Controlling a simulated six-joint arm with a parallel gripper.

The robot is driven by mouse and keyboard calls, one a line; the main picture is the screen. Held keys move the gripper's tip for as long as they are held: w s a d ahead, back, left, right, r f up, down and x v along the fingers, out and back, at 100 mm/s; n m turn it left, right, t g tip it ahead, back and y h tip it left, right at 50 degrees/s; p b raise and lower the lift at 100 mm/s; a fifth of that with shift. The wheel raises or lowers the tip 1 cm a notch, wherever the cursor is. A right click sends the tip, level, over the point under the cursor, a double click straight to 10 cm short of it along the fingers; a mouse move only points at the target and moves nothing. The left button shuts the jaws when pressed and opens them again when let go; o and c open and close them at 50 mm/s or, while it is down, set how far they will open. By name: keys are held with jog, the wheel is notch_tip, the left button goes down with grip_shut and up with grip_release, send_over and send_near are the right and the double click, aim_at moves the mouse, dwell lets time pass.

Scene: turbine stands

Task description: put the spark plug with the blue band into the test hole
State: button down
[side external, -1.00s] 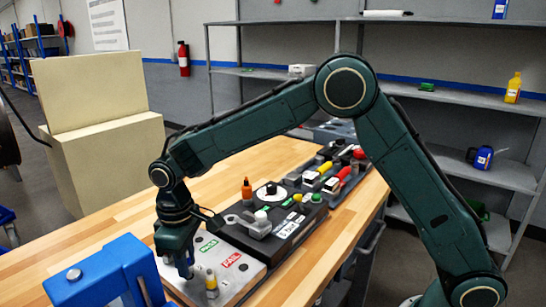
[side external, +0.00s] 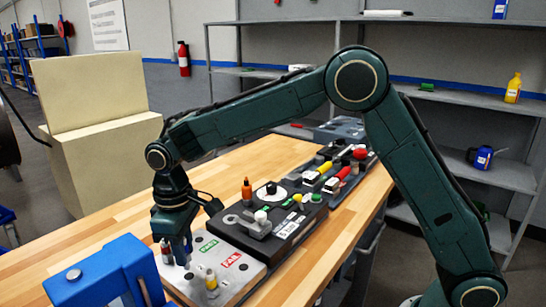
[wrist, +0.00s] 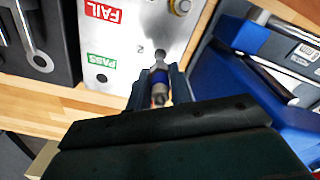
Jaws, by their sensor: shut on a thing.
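My gripper (wrist: 158,88) is shut on the spark plug with the blue band (wrist: 161,76), seen between the fingers in the wrist view. In the side view my gripper (side external: 183,255) points down above the left part of the light grey plate (side external: 246,278), where the fingers hide most of the held plug. A plug with a red part (side external: 166,252) shows just left of the fingers. A plug with a yellow band (side external: 211,284) stands at the plate's front; it is partly in the wrist view (wrist: 180,6). I cannot make out the test hole for certain.
The plate bears a green PASS label (side external: 209,246) and a red FAIL label (side external: 231,260). A dark box with knobs (side external: 290,225) stands behind it. A blue device (side external: 105,275) is close at the left front. The wooden table (side external: 115,225) is clear at left.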

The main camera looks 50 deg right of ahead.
jog(key=shift+r, duration=0.4)
jog(key=w+d+r+m, duration=0.2)
jog(key=w+d, duration=0.1)
jog(key=d, duration=0.6)
jog(key=w+d+r+m, duration=0.2)
jog(key=w+d, duration=0.1)
jog(key=d, duration=0.7)
jog(key=shift+m, duration=0.3)
jog(key=shift+f, duration=0.1)
jog(key=shift+f, duration=2.25)
